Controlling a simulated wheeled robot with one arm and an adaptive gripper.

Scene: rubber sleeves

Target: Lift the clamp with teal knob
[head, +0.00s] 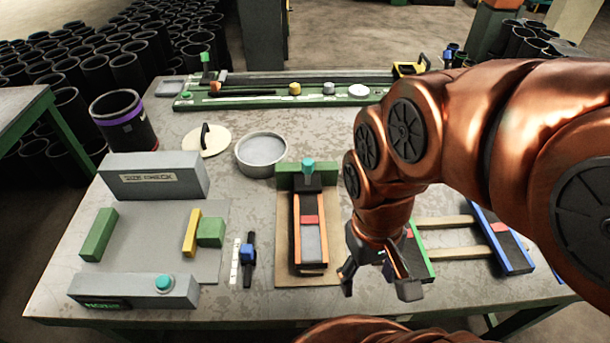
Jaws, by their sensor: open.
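The fixture lies on a tan board and holds a red piece (309,220) and a grey plate. My gripper (379,288) is open, pointing down, to the right of the fixture and nearer the front edge than the knob. It is apart from the clamp. My arm hides part of the table to the right of the clamp.
A round grey dish (262,154) stands left of the clamp. A grey size-check box (153,176) and a blue-knobbed black tool (247,254) are further left. A green rack (275,102) spans the back.

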